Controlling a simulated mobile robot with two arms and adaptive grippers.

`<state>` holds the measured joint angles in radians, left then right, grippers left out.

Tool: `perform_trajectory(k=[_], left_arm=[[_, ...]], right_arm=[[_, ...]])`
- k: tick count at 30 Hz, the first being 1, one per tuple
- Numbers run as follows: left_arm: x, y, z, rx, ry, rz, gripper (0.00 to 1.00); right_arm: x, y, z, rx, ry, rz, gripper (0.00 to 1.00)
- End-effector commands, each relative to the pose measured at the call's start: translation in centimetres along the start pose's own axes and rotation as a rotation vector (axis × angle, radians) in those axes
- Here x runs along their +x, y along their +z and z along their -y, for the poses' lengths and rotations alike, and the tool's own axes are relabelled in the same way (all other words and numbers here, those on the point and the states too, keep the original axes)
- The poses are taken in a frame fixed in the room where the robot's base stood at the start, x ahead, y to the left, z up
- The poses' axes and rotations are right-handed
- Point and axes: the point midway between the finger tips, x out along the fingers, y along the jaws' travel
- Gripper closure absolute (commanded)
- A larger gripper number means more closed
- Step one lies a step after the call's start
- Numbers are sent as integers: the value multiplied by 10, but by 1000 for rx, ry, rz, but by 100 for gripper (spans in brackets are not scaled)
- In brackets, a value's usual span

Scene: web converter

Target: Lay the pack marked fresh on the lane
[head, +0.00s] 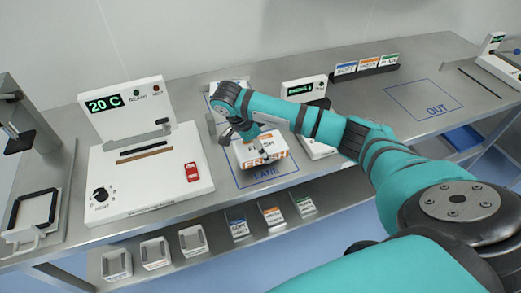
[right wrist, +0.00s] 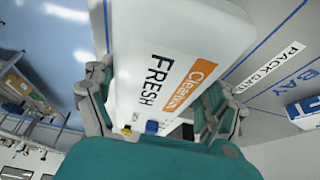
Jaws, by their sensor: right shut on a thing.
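The pack marked FRESH (head: 262,152) is white with an orange label, and sits over the blue-outlined lane (head: 282,171) in the head view. In the right wrist view the pack (right wrist: 175,40) fills the space between the fingers, with FRESH and an orange strip readable. My right gripper (head: 240,132) is shut on the pack; its fingers (right wrist: 158,108) lie on either side of it in the wrist view. The arm hides part of the pack. I cannot tell whether its underside touches the lane. My left gripper is not in view.
A white sealer-like unit with a 20 C display (head: 104,103) stands left of the lane. Another white device (head: 304,90) is behind the arm. An outlined OUT area (head: 425,100) is clear at right. Small bins (head: 154,253) and card holders (head: 272,216) line the lower shelf.

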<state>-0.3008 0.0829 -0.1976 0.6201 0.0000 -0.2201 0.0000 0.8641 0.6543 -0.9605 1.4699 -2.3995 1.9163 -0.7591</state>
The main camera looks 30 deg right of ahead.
Motion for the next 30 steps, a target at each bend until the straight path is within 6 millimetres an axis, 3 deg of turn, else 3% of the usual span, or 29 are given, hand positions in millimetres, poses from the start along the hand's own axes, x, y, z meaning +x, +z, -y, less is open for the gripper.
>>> perform_trajectory(k=[8, 18, 19, 22, 30], left_arm=[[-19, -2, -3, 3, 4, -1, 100], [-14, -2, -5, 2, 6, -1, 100], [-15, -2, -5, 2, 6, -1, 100], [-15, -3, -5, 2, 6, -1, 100], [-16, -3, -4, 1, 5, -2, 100]], right_arm=[[26, 11, -1, 0, 4, 0, 60], [34, 14, 0, 0, -2, 0, 60], [34, 14, 0, 0, -1, 0, 12], [33, 14, 0, 0, -1, 0, 0], [32, 13, 0, 0, 0, 0, 0]])
